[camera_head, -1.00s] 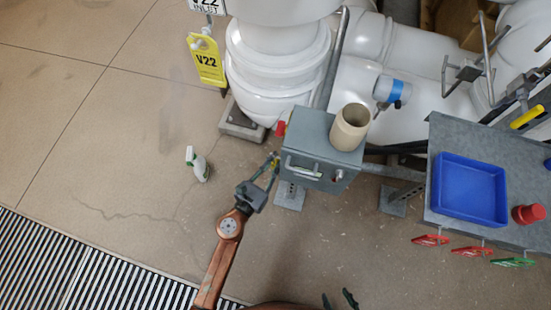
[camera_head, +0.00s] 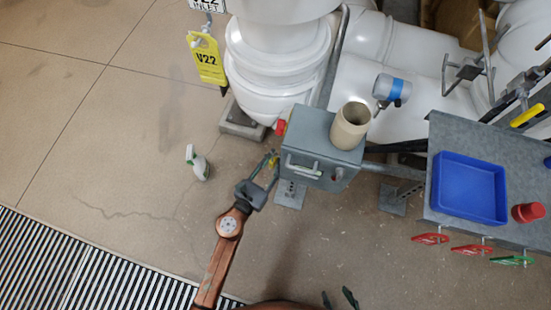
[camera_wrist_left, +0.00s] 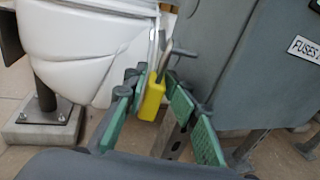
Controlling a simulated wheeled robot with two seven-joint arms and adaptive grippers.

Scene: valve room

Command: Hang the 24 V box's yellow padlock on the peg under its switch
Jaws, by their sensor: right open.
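The yellow padlock (camera_wrist_left: 151,98) hangs upright beside the grey box's side, its grey shackle upward by a dark peg (camera_wrist_left: 183,51). Whether the shackle is around the peg is unclear. In the head view the padlock (camera_head: 273,160) is a small yellow spot at the left edge of the grey box (camera_head: 318,138). A red switch (camera_head: 281,128) shows on that side. My left gripper (camera_head: 273,164) is open, its green-padded fingers (camera_wrist_left: 158,88) on either side of the padlock. My right gripper (camera_head: 339,299) is open and empty at the bottom edge.
A grey table with a blue tray (camera_head: 470,189) is at right. White pipework (camera_head: 278,65) is behind.

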